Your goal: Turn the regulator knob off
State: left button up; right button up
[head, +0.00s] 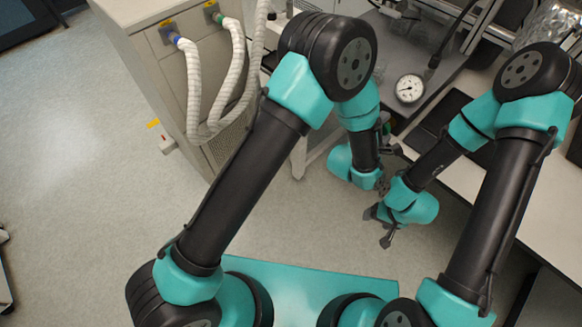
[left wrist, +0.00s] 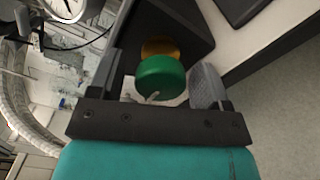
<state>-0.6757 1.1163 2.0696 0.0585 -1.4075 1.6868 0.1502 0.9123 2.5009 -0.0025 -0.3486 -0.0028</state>
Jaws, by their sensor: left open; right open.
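In the left wrist view a round green knob (left wrist: 160,77) with a brass-coloured part (left wrist: 162,47) behind it lies between the fingers of my left gripper. My left gripper (head: 387,150) is open, with a finger on each side of the knob; I cannot tell whether either finger touches it. In the head view the gripper is at the bench's near edge and the knob is mostly hidden by the arm. My right gripper (head: 379,225) is open and empty, lower, over the floor in front of the bench.
A round white pressure gauge (head: 409,88) stands on the bench beyond my left gripper. A beige cabinet (head: 165,80) with white corrugated hoses (head: 233,70) is at the left. A white worktop (head: 510,205) runs along the right.

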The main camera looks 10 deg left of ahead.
pick_arm(q)
jog(key=m, duration=1.4)
jog(key=shift+r, duration=0.15)
jog(key=m, duration=1.3)
jog(key=shift+d, duration=0.1)
jog(key=v, duration=1.8)
jog(key=w+a+f+n+g+y, duration=0.2)
jog(key=a+f+n+g+y, duration=0.4)
jog(key=a+f, duration=0.8)
jog(key=shift+w+a+f+n+g, duration=0.45)
jog(key=shift+a+n, duration=0.45)
jog(key=shift+a, duration=0.75)
jog(key=shift+s, duration=0.1)
